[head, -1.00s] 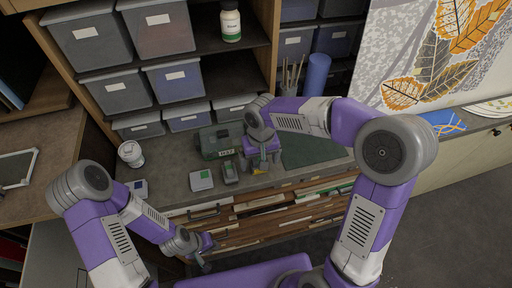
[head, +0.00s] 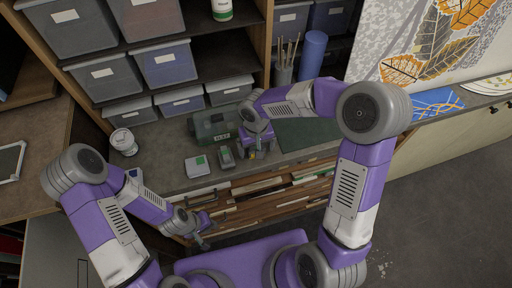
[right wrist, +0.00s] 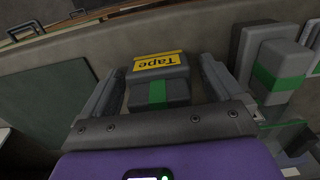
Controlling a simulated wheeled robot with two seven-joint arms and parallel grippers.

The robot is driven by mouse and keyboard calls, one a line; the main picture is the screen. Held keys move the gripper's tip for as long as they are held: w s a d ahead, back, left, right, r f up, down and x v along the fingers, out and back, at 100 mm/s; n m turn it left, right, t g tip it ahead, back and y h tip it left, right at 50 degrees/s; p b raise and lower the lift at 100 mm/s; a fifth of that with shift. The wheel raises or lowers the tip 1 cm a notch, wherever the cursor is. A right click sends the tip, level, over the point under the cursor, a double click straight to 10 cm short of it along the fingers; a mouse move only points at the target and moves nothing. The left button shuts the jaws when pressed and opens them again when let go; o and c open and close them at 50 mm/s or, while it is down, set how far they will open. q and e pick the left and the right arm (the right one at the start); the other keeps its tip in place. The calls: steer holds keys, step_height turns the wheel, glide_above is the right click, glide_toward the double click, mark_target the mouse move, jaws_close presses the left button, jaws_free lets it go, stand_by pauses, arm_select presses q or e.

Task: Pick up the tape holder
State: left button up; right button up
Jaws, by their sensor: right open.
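The tape holder (right wrist: 161,90) is a dark grey block with a green band and a yellow label reading "Tape". In the right wrist view it sits between the two fingers of my right gripper (right wrist: 161,68). The gripper is open, with a narrow gap visible on each side of it. In the head view my right gripper (head: 256,150) is low over the counter's front part and mostly hides the holder. My left gripper (head: 200,238) hangs in front of the drawers, away from the holder; its jaw opening is not clear.
A grey-green dispenser (head: 226,159) stands close left of the right gripper, with a white-and-green box (head: 198,167) beyond. A dark green case (head: 213,125) stands behind. A green mat (head: 306,134) lies to the right. A brush cup (head: 283,74) and blue roll (head: 312,56) are further back.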

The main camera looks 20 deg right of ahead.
steer(key=c, duration=1.1)
step_height(320, 180, up, 10)
steer(key=shift+r+p, duration=0.1)
steer(key=shift+p, duration=0.35)
steer(key=o, duration=0.6)
steer(key=shift+c, duration=0.2)
steer(key=c, duration=0.4)
